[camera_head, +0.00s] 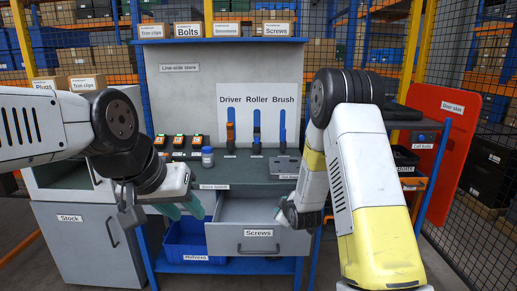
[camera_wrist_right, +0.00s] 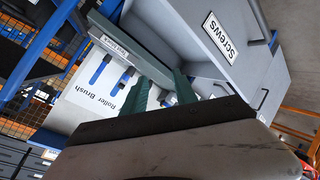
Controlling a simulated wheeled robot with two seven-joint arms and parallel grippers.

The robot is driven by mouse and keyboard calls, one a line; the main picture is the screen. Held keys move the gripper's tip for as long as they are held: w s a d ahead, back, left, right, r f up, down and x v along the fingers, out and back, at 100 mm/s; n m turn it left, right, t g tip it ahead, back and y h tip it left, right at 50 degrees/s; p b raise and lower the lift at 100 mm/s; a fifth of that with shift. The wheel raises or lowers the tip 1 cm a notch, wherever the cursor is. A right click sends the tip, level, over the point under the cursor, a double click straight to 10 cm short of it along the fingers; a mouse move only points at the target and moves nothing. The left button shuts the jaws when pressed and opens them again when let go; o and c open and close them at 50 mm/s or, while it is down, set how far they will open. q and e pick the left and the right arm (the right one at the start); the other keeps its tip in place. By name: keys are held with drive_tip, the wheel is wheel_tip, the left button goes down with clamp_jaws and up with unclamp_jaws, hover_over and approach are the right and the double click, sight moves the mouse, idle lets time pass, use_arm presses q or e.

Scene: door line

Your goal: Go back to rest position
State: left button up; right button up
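My left gripper (camera_head: 183,209) hangs in front of the bench's front edge, left of the drawer. Its two green fingers are apart with nothing seen between them. My right gripper (camera_head: 286,216) is at the right part of the open Screws drawer (camera_head: 227,240), with its fingers mostly hidden in the head view. In the right wrist view its two green fingers (camera_wrist_right: 162,90) stand apart with nothing visible between them. The drawer (camera_wrist_right: 272,75) shows close by there. Whether the right gripper touches the drawer I cannot tell.
The bench (camera_head: 240,172) carries a blue-capped jar (camera_head: 207,157) and several small switch boxes. A tool board (camera_head: 258,105) stands behind. A blue bin (camera_head: 190,240) sits below. The Stock cabinet (camera_head: 75,240) is left; a red door skin (camera_head: 437,130) is right.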

drive_tip(key=s+d+r+m+g, duration=0.1)
drive_tip(key=s+d+r+m, duration=0.15)
drive_tip(key=s+r, duration=0.55)
drive_tip(key=s+d+r+m+g, duration=0.2)
drive_tip(key=s+r+m, duration=0.25)
drive_tip(key=r, duration=0.55)
drive_tip(key=s+r+m+g, duration=0.1)
drive_tip(key=s+r+m, duration=0.1)
drive_tip(key=s, duration=0.9)
drive_tip(key=s+d+r+m+g, duration=0.1)
drive_tip(key=s+r+m+g, duration=0.1)
drive_tip(key=s, duration=1)
drive_tip(key=shift+s+r+m, duration=0.3)
drive_tip(key=shift+r, duration=0.4)
drive_tip(key=shift+w+d, duration=0.1)
